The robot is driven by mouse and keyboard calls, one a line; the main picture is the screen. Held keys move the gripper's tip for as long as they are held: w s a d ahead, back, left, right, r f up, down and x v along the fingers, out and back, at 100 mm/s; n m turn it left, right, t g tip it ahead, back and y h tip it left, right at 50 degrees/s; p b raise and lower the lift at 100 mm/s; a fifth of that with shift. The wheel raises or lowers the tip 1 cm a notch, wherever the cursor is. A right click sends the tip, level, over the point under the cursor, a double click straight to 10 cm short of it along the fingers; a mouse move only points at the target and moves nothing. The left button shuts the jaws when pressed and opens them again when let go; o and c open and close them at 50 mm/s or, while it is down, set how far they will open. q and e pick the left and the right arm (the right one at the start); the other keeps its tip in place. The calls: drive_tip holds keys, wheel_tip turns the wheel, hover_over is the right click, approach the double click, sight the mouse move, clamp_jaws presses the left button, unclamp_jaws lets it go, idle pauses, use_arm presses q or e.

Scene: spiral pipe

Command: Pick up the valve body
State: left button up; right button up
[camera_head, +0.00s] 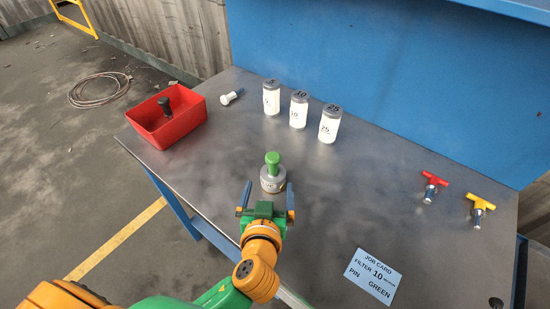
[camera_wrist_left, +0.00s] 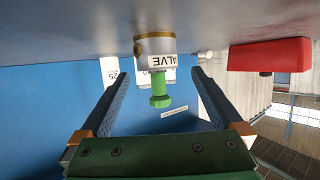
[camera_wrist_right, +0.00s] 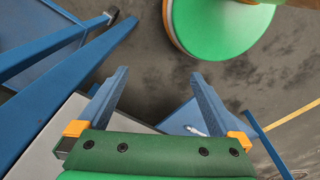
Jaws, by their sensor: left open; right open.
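The valve body (camera_head: 271,181) is a short grey cylinder standing on the metal table, with a green pin (camera_head: 272,161) upright in its top. In the left wrist view the valve body (camera_wrist_left: 153,44) appears upside down with a "VALVE" label, and the green pin (camera_wrist_left: 159,92) shows between the fingers. My left gripper (camera_head: 266,196) is open, its two blue fingers just in front of the valve body. I cannot tell whether they touch it. My right gripper (camera_wrist_right: 158,90) is open and empty; it shows only in the right wrist view, beside the blue table frame.
A red bin (camera_head: 167,125) holding a dark part stands at the left. A white-grey part (camera_head: 229,98) lies beside it. Three labelled filters (camera_head: 299,108) stand at the back. Red (camera_head: 433,185) and yellow (camera_head: 480,207) T-handles lie right. A job card (camera_head: 374,275) lies in front.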

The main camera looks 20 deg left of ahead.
sight(273, 176)
use_arm(q)
drive_tip(key=shift+w+a, duration=0.1)
drive_tip(key=shift+w, duration=0.3)
drive_tip(key=shift+w+r+p, duration=0.25)
drive_tip(key=shift+w+p, duration=0.45)
drive_tip(key=shift+p, duration=0.2)
drive_tip(key=x, duration=0.2)
drive_tip(key=shift+w+f, duration=0.2)
drive_tip(key=shift+f, duration=0.15)
drive_tip(key=shift+w+f, duration=0.25)
drive_tip(key=shift+w, duration=0.15)
drive_tip(key=shift+s+r, duration=0.15)
drive_tip(key=shift+s, duration=0.1)
drive_tip(key=c, duration=0.9)
drive_tip(key=shift+w, duration=0.1)
clamp_jaws()
use_arm(e)
drive_tip(key=shift+s+d+r, duration=0.2)
drive_tip(key=shift+s+r, duration=0.6)
drive_tip(key=shift+r, duration=0.2)
